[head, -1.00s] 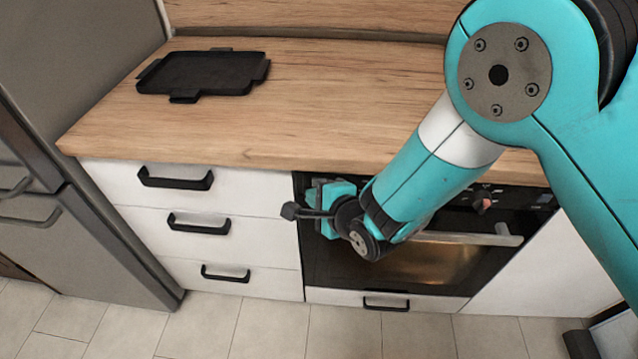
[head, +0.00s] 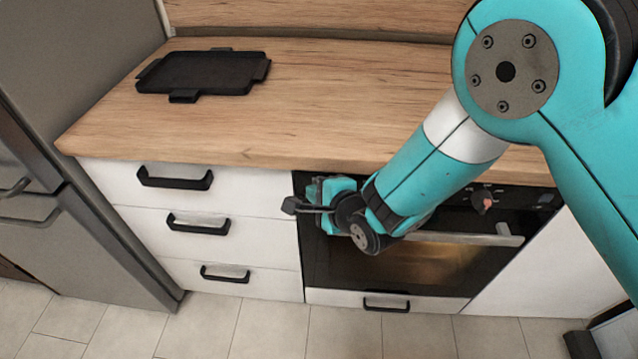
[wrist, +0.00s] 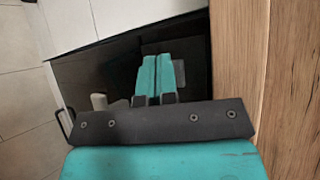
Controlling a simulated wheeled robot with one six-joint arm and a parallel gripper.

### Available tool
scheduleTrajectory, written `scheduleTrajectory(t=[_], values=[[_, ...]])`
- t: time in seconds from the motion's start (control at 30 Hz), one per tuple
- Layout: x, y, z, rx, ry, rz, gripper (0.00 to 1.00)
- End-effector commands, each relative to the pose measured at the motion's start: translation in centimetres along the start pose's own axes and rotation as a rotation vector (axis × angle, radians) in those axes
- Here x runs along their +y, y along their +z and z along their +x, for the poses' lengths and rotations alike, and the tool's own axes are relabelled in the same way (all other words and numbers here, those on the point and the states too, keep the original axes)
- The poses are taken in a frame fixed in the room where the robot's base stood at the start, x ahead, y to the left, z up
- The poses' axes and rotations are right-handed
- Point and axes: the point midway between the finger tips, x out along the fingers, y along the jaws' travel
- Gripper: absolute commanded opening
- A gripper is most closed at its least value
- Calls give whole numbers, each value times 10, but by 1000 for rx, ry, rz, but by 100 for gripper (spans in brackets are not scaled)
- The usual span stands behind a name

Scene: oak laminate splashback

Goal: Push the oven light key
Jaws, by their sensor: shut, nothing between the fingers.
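The oven (head: 455,285) is built in under the worktop, with a black front and a warm glow in its window. Its dark control strip (head: 545,198) runs along the top, partly hidden by my arm. My gripper (head: 318,190) is at the left end of that strip. In the wrist view the teal fingers (wrist: 156,72) are together and empty, pointing at the black oven front (wrist: 95,75). A dark grey rectangle shows beside the fingertips there. I cannot make out the light key itself, or whether the fingertips touch the panel.
The oven's bar handle (head: 500,237) lies just below my wrist. The wooden worktop (head: 330,100) overhangs the front, close above my gripper. White drawers (head: 240,185) with black handles are at left, beside a grey fridge (head: 80,150). A black tray (head: 205,73) lies on the worktop.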

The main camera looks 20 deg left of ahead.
Motion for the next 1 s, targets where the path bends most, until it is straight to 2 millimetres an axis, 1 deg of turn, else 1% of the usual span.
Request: scheduleTrajectory(t=[0.3, 0.6, 0.87, 1.0], values=[[-1, -1, 1, 0, 0, 0, 0], [4, 5, -7, 0, 0, 0, 0], [5, 5, -7, 0, 0, 0, 0], [10, 11, -14, -1, 2, 0, 0]])
